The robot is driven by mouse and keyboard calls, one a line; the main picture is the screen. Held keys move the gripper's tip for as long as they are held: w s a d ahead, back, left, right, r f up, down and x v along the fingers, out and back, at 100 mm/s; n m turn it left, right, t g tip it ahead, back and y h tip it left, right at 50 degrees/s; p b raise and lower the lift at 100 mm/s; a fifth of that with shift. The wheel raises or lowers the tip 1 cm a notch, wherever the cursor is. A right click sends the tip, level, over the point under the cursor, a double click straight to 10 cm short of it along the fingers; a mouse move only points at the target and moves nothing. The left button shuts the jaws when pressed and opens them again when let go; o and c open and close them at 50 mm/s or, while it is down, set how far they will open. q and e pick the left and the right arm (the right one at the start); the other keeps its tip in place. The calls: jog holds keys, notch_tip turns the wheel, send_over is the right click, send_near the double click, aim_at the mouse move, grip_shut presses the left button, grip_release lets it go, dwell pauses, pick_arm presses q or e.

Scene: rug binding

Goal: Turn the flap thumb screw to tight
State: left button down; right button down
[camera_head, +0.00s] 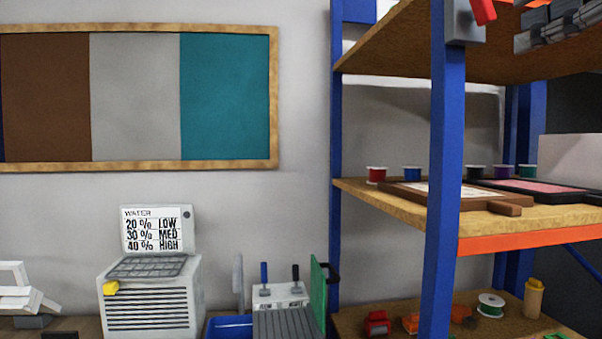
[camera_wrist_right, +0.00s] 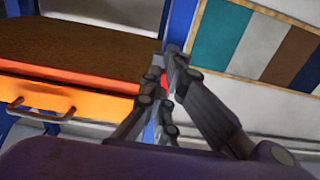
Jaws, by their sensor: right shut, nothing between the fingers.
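A grey block (camera_head: 463,22) with a slanted red piece (camera_head: 483,11) is on the front blue post at the top of the head view, cut off by the frame edge. I cannot tell whether this is the flap thumb screw; no screw or flap shows clearly. My right gripper (camera_head: 522,38) appears at the top right, to the right of the red piece and apart from it. In the right wrist view its dark fingers (camera_wrist_right: 168,88) are shut with nothing held. A bit of red shows behind the fingertips, beside the blue post. My left gripper is not in view.
Blue-posted shelving (camera_head: 447,190) fills the right, with spools and framed trays on its middle shelf (camera_head: 400,203). A grey machine with a WATER sign (camera_head: 157,230) stands lower left. A three-colour panel (camera_head: 135,97) hangs on the wall. An orange drawer (camera_wrist_right: 70,92) shows in the wrist view.

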aim_at(480, 10)
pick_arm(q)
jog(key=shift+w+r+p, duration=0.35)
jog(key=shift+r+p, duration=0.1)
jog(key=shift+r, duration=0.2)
pick_arm(e)
jog(key=w, duration=0.3)
jog(key=shift+w+a+r, duration=0.1)
jog(key=shift+w+r, duration=0.05)
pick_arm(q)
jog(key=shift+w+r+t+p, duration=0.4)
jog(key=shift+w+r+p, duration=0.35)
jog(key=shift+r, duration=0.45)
pick_arm(e)
jog(key=shift+a+r, duration=0.15)
jog(key=shift+r, duration=0.35)
dwell(0.4)
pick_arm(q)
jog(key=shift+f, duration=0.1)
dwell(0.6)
